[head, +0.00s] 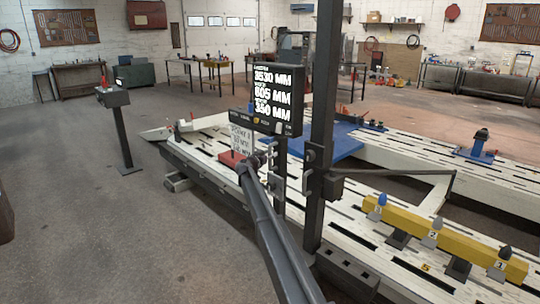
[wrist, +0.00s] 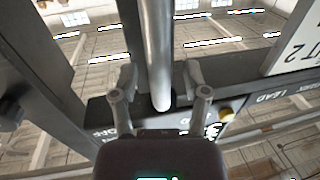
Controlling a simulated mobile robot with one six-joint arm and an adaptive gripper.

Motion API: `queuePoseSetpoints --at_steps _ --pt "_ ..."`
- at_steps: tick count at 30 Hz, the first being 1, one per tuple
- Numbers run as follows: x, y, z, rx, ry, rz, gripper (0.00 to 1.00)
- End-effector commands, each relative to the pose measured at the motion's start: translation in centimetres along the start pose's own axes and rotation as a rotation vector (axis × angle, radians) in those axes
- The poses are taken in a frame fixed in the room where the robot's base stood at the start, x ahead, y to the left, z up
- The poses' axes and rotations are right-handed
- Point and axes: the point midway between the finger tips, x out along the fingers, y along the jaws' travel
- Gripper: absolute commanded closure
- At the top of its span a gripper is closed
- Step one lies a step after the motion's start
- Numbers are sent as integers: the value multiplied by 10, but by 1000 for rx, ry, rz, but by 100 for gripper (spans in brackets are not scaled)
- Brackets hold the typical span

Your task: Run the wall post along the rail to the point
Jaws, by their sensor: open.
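The wall post (head: 322,130) is a tall dark upright at the near side of the frame bench, with a thin side arm (head: 400,172) reaching right over the bench. My gripper (head: 264,158) is in front of the small fittings under the display. In the wrist view my gripper (wrist: 160,94) is open, with a grey round bar (wrist: 158,55) between its fingers; contact is not clear.
A yellow beam (head: 405,222) on the white bench (head: 375,250) carries cone-tipped targets, including a grey one tagged 2 (head: 434,233) and one tagged 1 (head: 503,257). A blue plate (head: 320,145) lies behind the post. A pedestal (head: 122,135) stands left; the floor there is clear.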

Motion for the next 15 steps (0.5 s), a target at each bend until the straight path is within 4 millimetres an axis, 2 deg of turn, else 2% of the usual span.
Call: queuePoseSetpoints --at_steps 8,15 --pt "-24 1 0 0 0 -1 41" --pt "-62 1 0 0 0 -1 41"
